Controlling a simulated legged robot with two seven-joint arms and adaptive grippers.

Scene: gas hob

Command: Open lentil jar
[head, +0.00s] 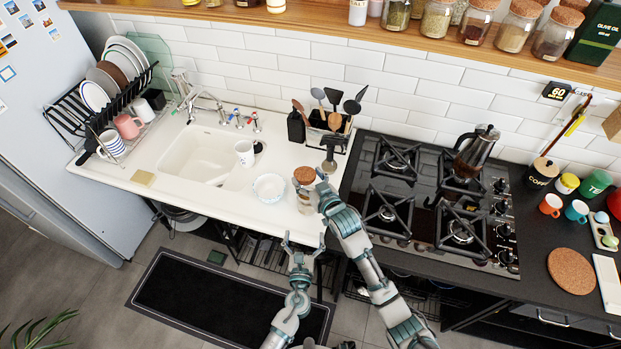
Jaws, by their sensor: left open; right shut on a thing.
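The lentil jar (303,206) is a clear glass jar standing upright near the front edge of the white counter, right of a small bowl. Its round cork lid (304,174) is at the top of the jar; I cannot tell whether it is seated or lifted slightly. My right gripper (312,183) is shut on the cork lid from the right side, and its fingers hide part of the jar. My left gripper (304,241) is open and empty, in front of the counter edge, below the jar in the picture and apart from it. The jar's contents are hard to make out.
A white bowl (269,187) and a mug (245,153) stand left of the jar near the sink (194,158). A utensil holder (328,128) stands behind it. The gas hob (427,203) is to the right. Counter space is free around the bowl.

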